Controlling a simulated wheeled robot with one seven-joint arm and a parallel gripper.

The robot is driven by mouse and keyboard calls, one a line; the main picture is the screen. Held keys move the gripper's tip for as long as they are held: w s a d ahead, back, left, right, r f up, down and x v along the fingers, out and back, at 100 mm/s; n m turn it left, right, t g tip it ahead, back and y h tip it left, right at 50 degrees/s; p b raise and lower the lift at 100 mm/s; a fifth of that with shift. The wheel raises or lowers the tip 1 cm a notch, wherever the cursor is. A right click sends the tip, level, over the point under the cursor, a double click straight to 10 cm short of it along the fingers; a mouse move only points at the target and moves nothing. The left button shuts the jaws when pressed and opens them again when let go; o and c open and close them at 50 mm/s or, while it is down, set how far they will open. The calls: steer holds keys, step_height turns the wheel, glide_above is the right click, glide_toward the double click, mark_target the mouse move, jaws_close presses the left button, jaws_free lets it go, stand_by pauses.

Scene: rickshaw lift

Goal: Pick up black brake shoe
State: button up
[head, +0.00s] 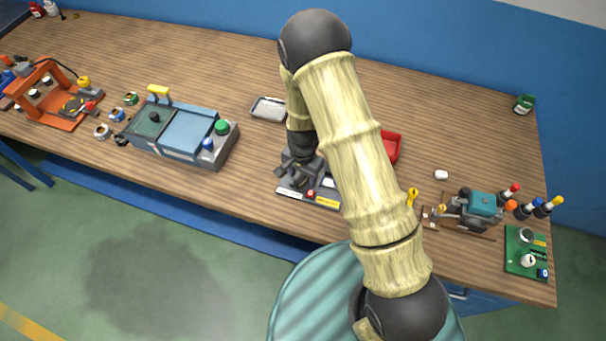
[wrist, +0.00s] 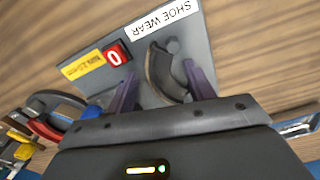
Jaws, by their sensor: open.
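The black brake shoe (wrist: 158,74) is a dark curved piece with a brownish face. In the wrist view it lies on a grey plate (wrist: 194,20) marked "SHOE WEAR", beside a small round grey peg. My gripper (wrist: 161,88) is open, with its two fingers on either side of the shoe and a visible gap to each. I cannot tell how far above the plate the fingertips are. In the head view my gripper (head: 302,168) is low over the plate (head: 299,188), and the shoe is not clearly visible there.
The plate also carries a red "0" display (wrist: 117,55) and a yellow label (wrist: 82,65). A silver tray (head: 268,109) lies behind, and a red bin (head: 391,146) is partly hidden by my arm. A blue-lidded machine (head: 185,133) stands left.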

mark_target(303, 177)
jaws_close()
step_height(303, 177, up, 10)
steer(key=b, duration=0.1)
steer(key=shift+b, duration=0.35)
stand_by(0.4)
stand_by(0.4)
